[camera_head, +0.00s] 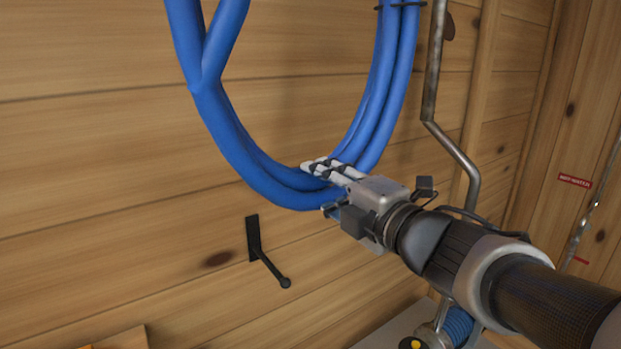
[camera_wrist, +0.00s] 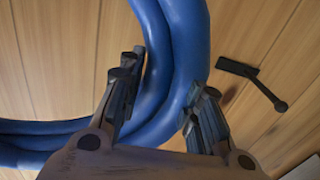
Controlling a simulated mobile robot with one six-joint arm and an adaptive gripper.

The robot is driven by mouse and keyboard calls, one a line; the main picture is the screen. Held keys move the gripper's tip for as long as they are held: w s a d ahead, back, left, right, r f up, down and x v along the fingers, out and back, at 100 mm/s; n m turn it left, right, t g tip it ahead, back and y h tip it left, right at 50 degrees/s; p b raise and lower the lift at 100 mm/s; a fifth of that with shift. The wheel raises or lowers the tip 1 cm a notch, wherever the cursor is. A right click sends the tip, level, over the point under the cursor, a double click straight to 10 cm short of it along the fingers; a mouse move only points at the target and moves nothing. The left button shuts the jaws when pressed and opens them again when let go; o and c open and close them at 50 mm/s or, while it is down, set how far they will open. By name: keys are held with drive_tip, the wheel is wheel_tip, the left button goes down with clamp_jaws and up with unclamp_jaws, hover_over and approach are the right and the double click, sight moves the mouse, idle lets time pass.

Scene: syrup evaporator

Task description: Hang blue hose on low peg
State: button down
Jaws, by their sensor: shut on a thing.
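The blue hose (camera_head: 235,140) is a thick coil hanging in a loop in front of the wooden wall. Its top is out of the head view. My gripper (camera_head: 328,190) is shut on the lower right part of the loop. In the wrist view the hose (camera_wrist: 172,60) runs between the two fingers of my gripper (camera_wrist: 160,95). A black peg (camera_head: 267,262), with a wall plate and a ball tip, sticks out from the wall below and left of my gripper, apart from the hose. The peg (camera_wrist: 262,90) shows to the right of the hose in the wrist view.
A bent metal pipe (camera_head: 448,140) runs down the wall right of the hose, behind my arm. A red label (camera_head: 575,181) is on the wall at right. A blue coiled part (camera_head: 458,326) is low, beneath my arm. The wall around the peg is clear.

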sight(337, 190)
drive_tip(key=shift+v, duration=1.85)
drive_tip(key=shift+r, duration=0.1)
wheel_tip(337, 190, down, 30)
drive_tip(key=b, duration=2.8)
drive_tip(key=shift+s+d, duration=0.15)
drive_tip(key=shift+s, duration=0.1)
